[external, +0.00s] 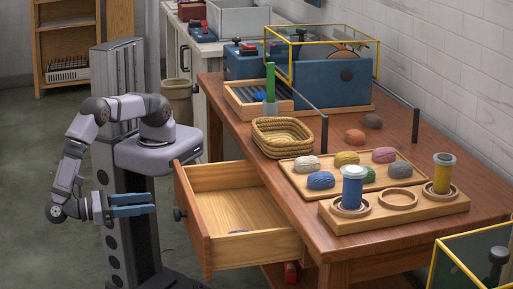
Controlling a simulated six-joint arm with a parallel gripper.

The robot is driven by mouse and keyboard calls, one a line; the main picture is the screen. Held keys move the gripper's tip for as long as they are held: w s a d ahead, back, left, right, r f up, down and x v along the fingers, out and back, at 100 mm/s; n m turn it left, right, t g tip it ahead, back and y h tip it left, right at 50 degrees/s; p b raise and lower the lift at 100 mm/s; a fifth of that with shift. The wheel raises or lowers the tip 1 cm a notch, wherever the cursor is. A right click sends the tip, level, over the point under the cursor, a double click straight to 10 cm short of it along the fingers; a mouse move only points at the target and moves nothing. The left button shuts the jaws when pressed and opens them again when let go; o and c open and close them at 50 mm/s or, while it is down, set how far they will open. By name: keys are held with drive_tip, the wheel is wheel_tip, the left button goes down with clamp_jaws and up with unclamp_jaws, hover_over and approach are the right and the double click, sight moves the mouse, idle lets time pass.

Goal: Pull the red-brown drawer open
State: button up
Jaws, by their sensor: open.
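The red-brown drawer (192,220) stands pulled out from the wooden table, at the lower middle of the external view. My gripper (154,203), with blue fingers, is open and empty. It appears just left of the drawer's front, near the knob and apart from it. The exact gap in depth is hard to tell.
The table (440,234) carries a woven basket (283,137), a tray (302,184) of wool skeins and a wooden holder (395,219) with blue and yellow spools. A yellow-framed case (321,62) stands behind. Floor left of my arm is clear.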

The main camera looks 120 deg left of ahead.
wheel_tip(320, 180, up, 8)
drive_tip(key=a+p, duration=0.2)
drive_tip(key=p, duration=0.5)
wheel_tip(320, 180, down, 9)
drive_tip(key=d+g+h, duration=0.1)
drive_tip(key=g+h, duration=0.2)
drive_tip(key=h, duration=0.1)
drive_tip(key=p+x, duration=0.1)
drive_tip(key=x, duration=0.6)
drive_tip(key=shift+w+y+p, duration=0.3)
drive_tip(key=shift+p, duration=0.1)
drive_tip(key=shift+a+f, duration=0.1)
